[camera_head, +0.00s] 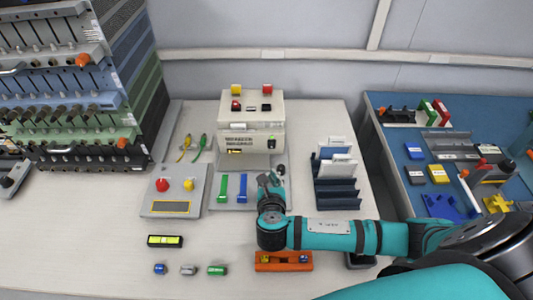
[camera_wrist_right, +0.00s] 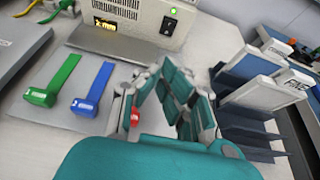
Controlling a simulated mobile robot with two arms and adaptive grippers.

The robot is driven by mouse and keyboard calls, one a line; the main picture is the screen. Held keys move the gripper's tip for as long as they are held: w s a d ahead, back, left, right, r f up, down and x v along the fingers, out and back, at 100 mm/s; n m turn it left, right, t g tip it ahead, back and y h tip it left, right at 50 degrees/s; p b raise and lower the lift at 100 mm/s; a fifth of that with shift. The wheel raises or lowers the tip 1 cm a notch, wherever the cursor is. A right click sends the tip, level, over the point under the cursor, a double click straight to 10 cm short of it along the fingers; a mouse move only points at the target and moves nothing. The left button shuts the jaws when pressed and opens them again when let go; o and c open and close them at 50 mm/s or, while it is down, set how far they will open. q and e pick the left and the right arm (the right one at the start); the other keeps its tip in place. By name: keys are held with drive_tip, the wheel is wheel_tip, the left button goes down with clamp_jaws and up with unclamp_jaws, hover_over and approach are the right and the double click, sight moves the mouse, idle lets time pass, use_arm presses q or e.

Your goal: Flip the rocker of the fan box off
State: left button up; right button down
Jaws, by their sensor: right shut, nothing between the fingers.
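A pale box (camera_head: 252,138) with vent slots and a small amber display stands at the back middle of the bench; no label naming it a fan box is readable. Its black rocker (camera_head: 271,142) is on the right of the front face. In the right wrist view the rocker (camera_wrist_right: 168,25) shows a white mark and a green spot; its position is too small to tell. My right gripper (camera_head: 268,180) is shut and empty, in front of and below the rocker, apart from it. Its fingers (camera_wrist_right: 167,68) also show in the right wrist view. My left gripper is not in view.
A plate with a green lever (camera_head: 223,186) and a blue lever (camera_head: 243,187) lies left of my gripper. A dark slotted rack (camera_head: 337,193) stands to its right. A button panel (camera_head: 162,207) is further left. An orange tray (camera_head: 284,267) lies in front.

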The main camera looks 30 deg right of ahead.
sight(272, 145)
drive_tip(key=x, duration=0.9)
drive_tip(key=r+x, duration=0.1)
drive_tip(key=x, duration=0.4)
drive_tip(key=shift+w+d+r, duration=0.1)
drive_tip(key=shift+w, duration=0.1)
